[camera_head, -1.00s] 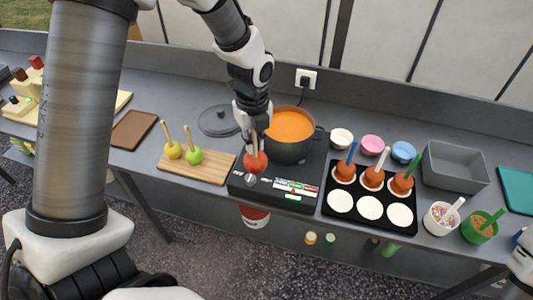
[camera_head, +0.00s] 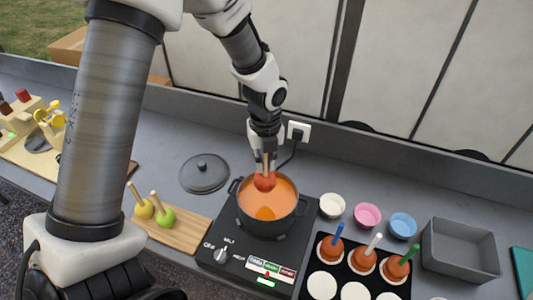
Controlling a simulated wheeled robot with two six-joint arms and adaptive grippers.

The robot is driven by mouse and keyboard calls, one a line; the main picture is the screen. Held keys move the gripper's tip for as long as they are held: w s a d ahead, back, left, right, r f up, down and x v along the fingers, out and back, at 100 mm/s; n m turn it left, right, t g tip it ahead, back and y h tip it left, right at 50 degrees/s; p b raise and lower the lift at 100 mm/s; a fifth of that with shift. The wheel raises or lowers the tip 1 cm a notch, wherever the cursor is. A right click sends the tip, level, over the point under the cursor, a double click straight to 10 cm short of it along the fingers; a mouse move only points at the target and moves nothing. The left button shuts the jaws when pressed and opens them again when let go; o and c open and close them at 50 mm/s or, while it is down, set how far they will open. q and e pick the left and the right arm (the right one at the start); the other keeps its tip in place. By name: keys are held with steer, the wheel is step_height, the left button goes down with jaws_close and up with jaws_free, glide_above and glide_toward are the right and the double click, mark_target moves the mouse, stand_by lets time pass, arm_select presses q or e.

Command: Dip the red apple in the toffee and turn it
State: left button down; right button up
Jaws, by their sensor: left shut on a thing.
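The red apple (camera_head: 265,181) hangs on its stick from my left gripper (camera_head: 265,157), which is shut on the stick. The apple is over the pot (camera_head: 268,224) of orange toffee (camera_head: 283,196), near the far side of the opening. I cannot tell whether its underside touches the toffee. A darker orange patch shows on the toffee below it. The pot stands on a black hob (camera_head: 225,256) with a knob and a lit green display. My right gripper is not in view.
The pot lid (camera_head: 204,173) lies left of the pot. A yellow apple (camera_head: 144,209) and a green apple (camera_head: 165,218) sit on a wooden board (camera_head: 190,233). Coated apples (camera_head: 362,261) stand in a black tray (camera_head: 331,262) to the right, near small bowls (camera_head: 367,215) and a grey bin (camera_head: 461,249).

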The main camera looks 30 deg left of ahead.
mark_target(267, 174)
arm_select(q)
steer(key=f, duration=0.1)
steer(key=w+f, duration=0.1)
steer(key=f, duration=0.2)
steer(key=shift+w+b, duration=0.35)
steer(key=shift+w, duration=0.05)
steer(key=shift+s+d+f, duration=0.15)
steer(key=shift+s+f, duration=0.05)
steer(key=shift+f, duration=0.1)
steer(key=shift+s+f+b, duration=0.45)
steer(key=shift+f+b, duration=0.2)
steer(key=shift+f, duration=0.05)
steer(key=f, duration=0.1)
steer(key=f+b, duration=0.1)
steer(key=f, duration=0.1)
steer(key=f+b, duration=0.1)
steer(key=shift+w+f, duration=0.35)
step_height(267, 174, down, 2)
steer(key=shift+f+b, duration=0.1)
steer(key=shift+b, duration=0.4)
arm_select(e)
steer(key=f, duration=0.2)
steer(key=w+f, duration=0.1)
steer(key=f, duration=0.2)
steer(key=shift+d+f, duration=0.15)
arm_select(q)
steer(key=shift+s, duration=0.1)
